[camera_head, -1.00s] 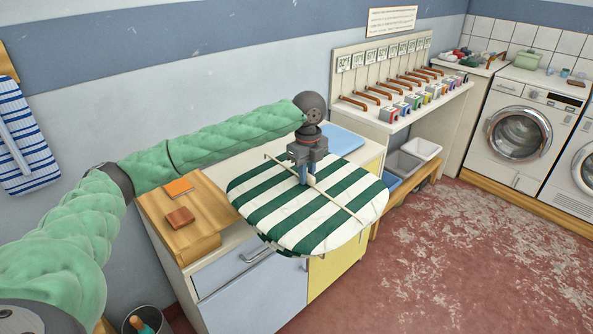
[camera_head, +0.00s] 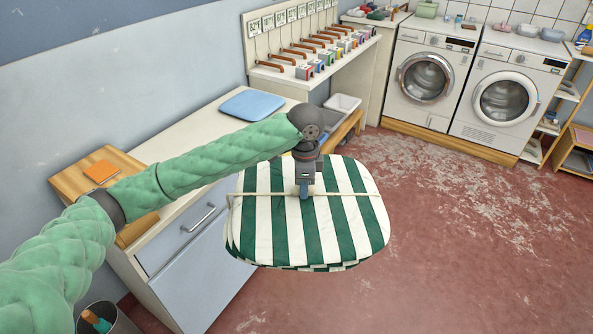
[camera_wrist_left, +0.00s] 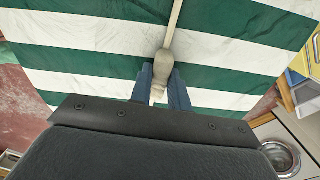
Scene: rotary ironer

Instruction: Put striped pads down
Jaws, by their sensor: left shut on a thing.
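The green-and-white striped pads (camera_head: 345,228) hang in the air in front of the cabinet as a thick rounded stack. A thin pale rod (camera_head: 262,194) runs across their top. My left gripper (camera_head: 305,192) is above the middle of the pads, shut on the knob of this rod. In the left wrist view the blue fingers (camera_wrist_left: 162,88) close around the pale knob (camera_wrist_left: 165,62), with the striped cloth (camera_wrist_left: 95,60) filling the view behind. What is under the pads is hidden. My right gripper is not in view.
A white-topped cabinet (camera_head: 190,135) stands behind the pads, with a blue folded pad (camera_head: 252,105) on it. Two washing machines (camera_head: 430,80) stand at the back. The red floor (camera_head: 450,240) at right is clear.

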